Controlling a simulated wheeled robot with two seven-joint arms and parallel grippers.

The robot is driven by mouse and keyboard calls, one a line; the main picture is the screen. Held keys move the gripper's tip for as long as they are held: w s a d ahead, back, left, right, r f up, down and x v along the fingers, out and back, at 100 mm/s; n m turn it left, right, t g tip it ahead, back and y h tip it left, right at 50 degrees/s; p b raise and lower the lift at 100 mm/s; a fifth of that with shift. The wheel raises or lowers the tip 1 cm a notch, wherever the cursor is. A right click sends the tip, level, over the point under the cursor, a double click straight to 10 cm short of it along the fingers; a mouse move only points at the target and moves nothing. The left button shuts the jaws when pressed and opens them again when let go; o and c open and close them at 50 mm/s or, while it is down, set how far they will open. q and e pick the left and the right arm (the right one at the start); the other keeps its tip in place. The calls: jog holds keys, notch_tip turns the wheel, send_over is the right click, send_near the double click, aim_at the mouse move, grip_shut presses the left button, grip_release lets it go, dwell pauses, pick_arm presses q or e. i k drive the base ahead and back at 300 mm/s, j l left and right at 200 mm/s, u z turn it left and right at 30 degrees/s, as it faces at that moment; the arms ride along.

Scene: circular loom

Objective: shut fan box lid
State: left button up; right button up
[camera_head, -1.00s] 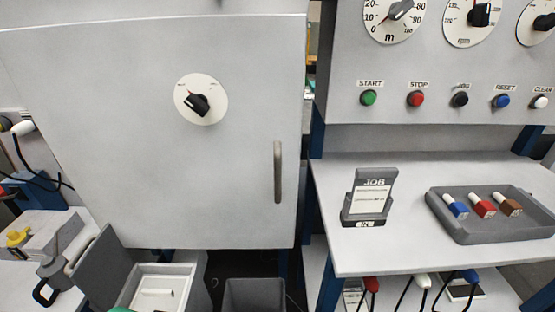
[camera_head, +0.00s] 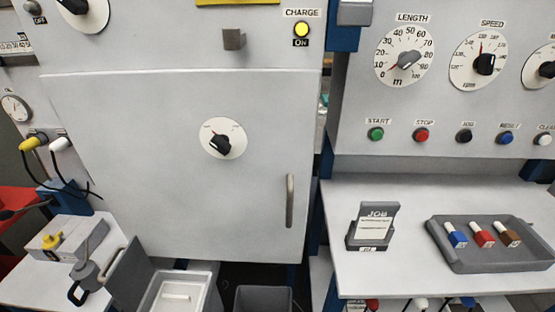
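A pale open-topped box (camera_head: 180,290) stands at the bottom left, cut by the lower edge of the view. A dark grey panel (camera_head: 128,272) stands tilted up at its left side, like a raised lid. No label shows whether this is the fan box. A large grey door (camera_head: 130,150) with a round dial (camera_head: 223,139) and a vertical handle (camera_head: 290,201) lies flat against the cabinet above it. Neither of my grippers is in view.
A grey bin (camera_head: 264,298) stands right of the pale box. A white shelf (camera_head: 400,275) at right carries a JOB card holder (camera_head: 374,226) and a grey tray (camera_head: 480,264) with blue, red and brown pieces. A yellow CHARGE lamp (camera_head: 301,30) is above the door.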

aim_at(128, 281)
jog(key=j+z, duration=0.1)
jog(key=j, duration=0.35)
jog(key=k+j, duration=0.1)
jog(key=j, duration=0.4)
jog(key=j+z, duration=0.15)
jog(key=j, duration=0.3)
jog(key=k+j, duration=0.1)
jog(key=j, duration=0.35)
jog(key=k+j+z, duration=0.15)
jog(key=j, duration=0.75)
jog(key=k+z, duration=0.05)
